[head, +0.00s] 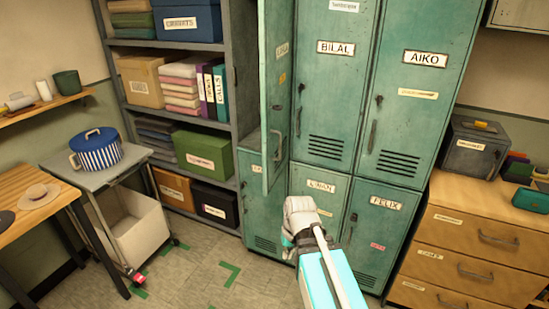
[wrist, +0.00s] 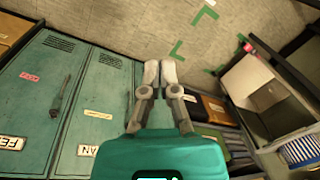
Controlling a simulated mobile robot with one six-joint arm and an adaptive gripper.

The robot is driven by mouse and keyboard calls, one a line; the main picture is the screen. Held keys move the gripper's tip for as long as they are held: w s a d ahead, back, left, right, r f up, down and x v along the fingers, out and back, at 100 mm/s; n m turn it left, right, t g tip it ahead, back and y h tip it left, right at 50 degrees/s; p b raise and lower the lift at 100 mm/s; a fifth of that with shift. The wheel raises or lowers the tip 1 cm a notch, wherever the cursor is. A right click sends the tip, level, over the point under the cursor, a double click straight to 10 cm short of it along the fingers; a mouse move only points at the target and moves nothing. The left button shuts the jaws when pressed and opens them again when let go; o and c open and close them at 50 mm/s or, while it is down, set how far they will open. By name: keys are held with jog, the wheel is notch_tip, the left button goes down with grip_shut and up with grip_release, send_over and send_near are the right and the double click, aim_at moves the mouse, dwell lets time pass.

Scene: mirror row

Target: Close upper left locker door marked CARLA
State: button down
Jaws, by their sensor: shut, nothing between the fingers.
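The upper left locker door (head: 277,90) is green and stands open, swung out toward me and seen nearly edge-on in the head view. Its name label is at too sharp an angle to read surely. A handle shows low on the door. My gripper (head: 290,240) is below the door's lower edge, in front of the lower lockers, and does not appear to touch the door. In the wrist view my gripper (wrist: 160,64) has its fingers together with nothing between them, pointing toward the floor. The open door is not visible in the wrist view.
Upper doors marked BILAL (head: 332,90) and AIKO (head: 415,100) are shut. Lower doors, one marked FELIX (head: 373,235), are shut. A shelf unit (head: 235,70) stands left of the lockers, a wooden drawer cabinet (head: 465,245) right. A cart (head: 105,165) stands left; the tiled floor between is clear.

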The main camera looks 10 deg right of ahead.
jog(key=w+r+m+t+y, duration=0.1)
jog(key=w+r+y, duration=0.1)
jog(key=w+y, duration=0.3)
jog(key=m+t+y, duration=0.5)
jog(key=t+y, duration=0.3)
jog(key=y, duration=0.1)
send_near(267, 156)
jog(key=v, duration=0.6)
jog(key=shift+d+r, duration=0.1)
jog(key=shift+r, duration=0.1)
jog(key=x, duration=1.4)
jog(key=shift+f, duration=0.15)
